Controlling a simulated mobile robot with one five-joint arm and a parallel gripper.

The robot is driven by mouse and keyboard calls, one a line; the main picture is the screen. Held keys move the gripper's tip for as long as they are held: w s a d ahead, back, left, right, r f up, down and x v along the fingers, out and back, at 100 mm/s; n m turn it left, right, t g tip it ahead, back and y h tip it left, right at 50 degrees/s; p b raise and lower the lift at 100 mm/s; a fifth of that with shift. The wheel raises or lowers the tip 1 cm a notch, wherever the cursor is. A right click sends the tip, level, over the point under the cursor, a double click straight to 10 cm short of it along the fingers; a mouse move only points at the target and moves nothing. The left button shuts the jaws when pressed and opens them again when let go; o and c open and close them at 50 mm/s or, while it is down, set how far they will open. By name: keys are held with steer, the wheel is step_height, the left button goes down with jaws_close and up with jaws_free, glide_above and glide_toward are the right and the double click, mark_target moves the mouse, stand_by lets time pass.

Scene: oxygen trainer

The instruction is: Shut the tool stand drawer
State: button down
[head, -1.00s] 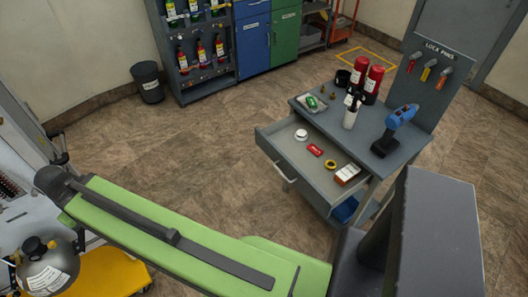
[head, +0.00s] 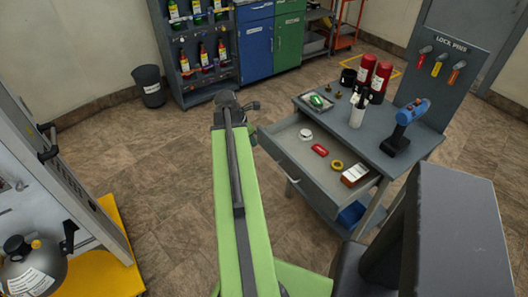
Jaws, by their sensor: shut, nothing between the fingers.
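The tool stand (head: 345,128) is a grey cart on the right. Its drawer (head: 291,166) is pulled out toward the lower left, with a handle (head: 291,184) on its front. In the drawer lie a white roll (head: 305,133), a red item (head: 320,150), a yellow ring (head: 337,164) and a red and white box (head: 354,175). My green arm reaches up the middle of the picture. My gripper (head: 251,106) is at its far end, small and partly hidden by the arm. It is shut and empty, left of the drawer's far corner and apart from it.
On the stand top are red cylinders (head: 379,80), a white bottle (head: 357,114), a blue drill (head: 405,125) and a small tray (head: 315,103). A lock pin board (head: 440,75) rises behind. A bin (head: 152,88) and cabinets (head: 254,42) line the wall. Open floor (head: 150,160) lies left of my arm.

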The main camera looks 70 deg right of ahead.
steer(key=b, duration=1)
glide_toward(267, 149)
steer(key=s+a+f, duration=0.2)
steer(key=a+f, duration=0.2)
steer(key=f, duration=0.2)
steer(key=shift+s+d+r+p, duration=0.35)
steer(key=shift+s+d, duration=0.15)
steer(key=shift+d, duration=0.25)
steer(key=shift+s+d+r+p, duration=0.35)
steer(key=shift+s+d, duration=0.1)
steer(key=shift+d, duration=0.3)
